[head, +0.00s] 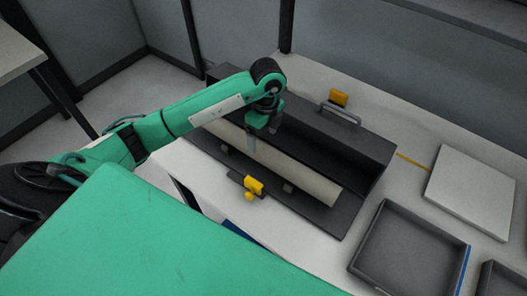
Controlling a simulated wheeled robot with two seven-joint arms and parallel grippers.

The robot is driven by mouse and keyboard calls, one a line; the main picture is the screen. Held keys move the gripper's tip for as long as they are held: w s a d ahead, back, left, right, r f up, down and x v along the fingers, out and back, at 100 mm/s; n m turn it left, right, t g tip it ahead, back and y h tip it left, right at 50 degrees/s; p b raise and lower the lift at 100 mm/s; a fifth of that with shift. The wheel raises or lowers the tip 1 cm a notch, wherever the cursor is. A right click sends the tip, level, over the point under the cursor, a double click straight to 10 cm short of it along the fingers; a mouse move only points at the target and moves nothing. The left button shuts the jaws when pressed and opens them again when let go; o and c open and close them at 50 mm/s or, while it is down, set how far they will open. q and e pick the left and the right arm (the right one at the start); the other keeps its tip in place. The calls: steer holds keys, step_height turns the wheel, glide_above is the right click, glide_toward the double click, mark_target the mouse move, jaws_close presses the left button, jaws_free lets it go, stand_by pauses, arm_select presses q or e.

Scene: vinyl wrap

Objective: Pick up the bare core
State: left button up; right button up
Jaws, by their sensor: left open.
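A long pale beige cylinder, which looks like the bare core (300,177), lies in a dark grey machine with a raised back box (340,140). It runs from upper left to lower right. My left gripper (263,140) points down over the middle of the core, with one finger in front of it and one behind. The gripper is open. I cannot tell whether the fingers touch the core. The arm hides part of the core's left end. My right gripper is out of view.
Yellow clamps sit at the machine's front edge (253,185) and behind its handle (338,97). An empty dark tray (368,262) and a pale flat panel (470,192) lie to the right on the white table.

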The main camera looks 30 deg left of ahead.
mark_target(264, 147)
arm_select(q)
steer(key=shift+f, duration=0.55)
steer(key=shift+s+d+f+p, duration=0.1)
steer(key=shift+f+p, duration=0.25)
steer(key=f, duration=0.1)
steer(key=f+p, duration=0.1)
steer(key=f, duration=0.1)
steer(key=shift+s+d+f+p, duration=0.15)
steer(key=shift+d+f+p, duration=0.1)
steer(key=shift+f+p, duration=0.05)
steer(key=shift+f, duration=0.5)
steer(key=c, duration=1.1)
steer(key=shift+c, duration=0.4)
steer(key=shift+r, duration=0.15)
